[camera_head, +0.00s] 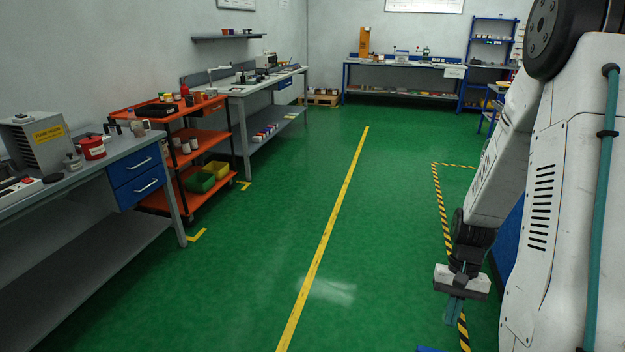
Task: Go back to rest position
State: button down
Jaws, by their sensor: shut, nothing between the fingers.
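My gripper (454,309) hangs at the end of my white arm at the lower right of the head view. It points down over the green floor, beside the black-and-yellow striped line.
An orange trolley (159,155) stands at the left between a grey bench with blue drawers (138,184) and a longer grey workbench (262,82). A blue workbench (403,66) and a blue shelf rack (468,50) stand at the back. The green floor around the yellow line (331,220) is clear.

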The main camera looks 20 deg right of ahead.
jog(key=x, duration=0.8)
jog(key=shift+d+r, duration=0.1)
